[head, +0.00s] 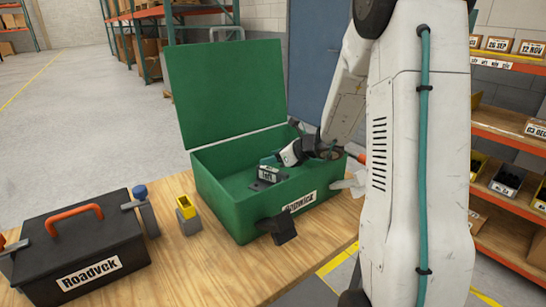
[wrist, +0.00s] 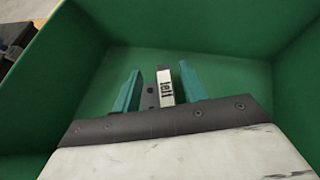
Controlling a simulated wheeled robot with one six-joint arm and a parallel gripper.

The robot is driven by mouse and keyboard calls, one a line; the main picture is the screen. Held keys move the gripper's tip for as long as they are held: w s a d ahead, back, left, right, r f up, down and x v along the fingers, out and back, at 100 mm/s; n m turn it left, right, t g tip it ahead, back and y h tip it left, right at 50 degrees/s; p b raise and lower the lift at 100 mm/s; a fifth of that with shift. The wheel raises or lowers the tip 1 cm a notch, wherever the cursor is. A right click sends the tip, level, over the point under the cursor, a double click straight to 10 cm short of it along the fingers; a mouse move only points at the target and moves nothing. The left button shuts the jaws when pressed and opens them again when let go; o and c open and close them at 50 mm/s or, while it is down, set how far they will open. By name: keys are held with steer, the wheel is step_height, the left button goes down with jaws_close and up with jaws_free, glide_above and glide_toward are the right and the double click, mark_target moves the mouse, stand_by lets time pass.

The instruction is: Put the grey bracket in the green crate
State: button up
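The grey bracket (head: 267,176), with a dark base plate and a white label, is inside the green crate (head: 222,205) and appears to rest on its floor. In the wrist view the bracket (wrist: 165,88) shows between the two teal fingers. The crate's lid stands open, and its green walls (wrist: 60,75) surround the fingers in the wrist view. My gripper (head: 272,160) reaches into the crate from the right, above and behind the bracket. Its fingers (wrist: 160,70) are apart, with green floor visible beside the bracket. Part of the bracket's far side is hidden.
A black toolbox (head: 80,250) with an orange handle stands left on the wooden table (head: 190,270). A grey clamp-like piece with a blue knob (head: 141,193) and a yellow-grey block (head: 187,212) stand between toolbox and crate. A dark latch (head: 279,227) sticks out at the crate's front.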

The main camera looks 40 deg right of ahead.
steer(key=shift+r, duration=0.2)
steer(key=r+v, duration=0.1)
steer(key=v, duration=1.1)
steer(key=s+a+r+n+g+y, duration=0.1)
steer(key=s+a+r+n+g, duration=0.15)
steer(key=s+a+n, duration=0.45)
steer(key=s+a+r+n+g+y, duration=0.1)
steer(key=s+a+r+n+g, duration=0.2)
steer(key=a+n, duration=0.75)
steer(key=s+a+n+g+h, duration=0.2)
steer(key=s+n+h, duration=0.1)
steer(key=s+n, duration=0.4)
steer(key=s+a+f+n+g+h, duration=0.1)
steer(key=s+n+h, duration=0.3)
steer(key=s, duration=0.5)
steer(key=a+n+g, duration=0.1)
steer(key=n, duration=0.1)
steer(key=shift+a+n, duration=0.2)
steer(key=shift+n, duration=0.15)
